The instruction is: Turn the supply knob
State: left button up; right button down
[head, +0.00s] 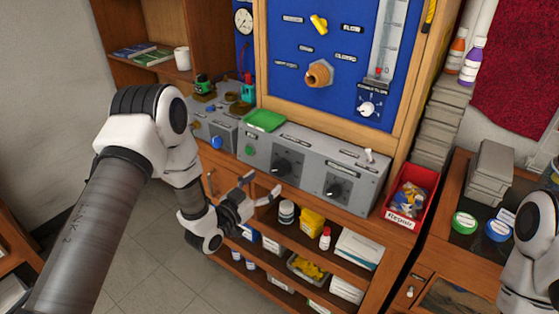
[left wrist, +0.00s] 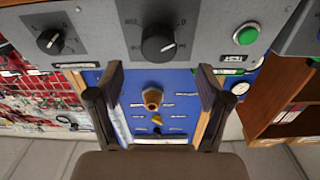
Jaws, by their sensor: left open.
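A grey control box on the bench carries two black dial knobs, a larger left knob (head: 286,164) and a smaller right knob (head: 337,188). Their labels are too small to read, so I cannot tell which is the supply knob. My left gripper (head: 262,188) is open and empty, in front of and below the box near the larger knob. In the left wrist view, the larger knob (left wrist: 158,43) lies ahead, between the lines of the open fingers and apart from them. The smaller knob (left wrist: 50,40) is to the left there. My right gripper is out of view.
The box also has a green button (head: 249,149) and a toggle switch (head: 369,156). A green tray (head: 265,121) sits at its back left. A red bin (head: 411,195) stands at its right. Shelves with bottles and boxes lie below. A blue panel (head: 300,60) rises behind.

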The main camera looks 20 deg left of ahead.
aim_at(278, 171)
pick_arm(q)
jog(key=p+x, duration=0.1)
jog(key=x, duration=0.6)
jog(key=shift+w+d, duration=0.25)
jog(key=shift+w, duration=0.1)
jog(key=shift+f, duration=0.1)
jog(key=c, duration=1.2)
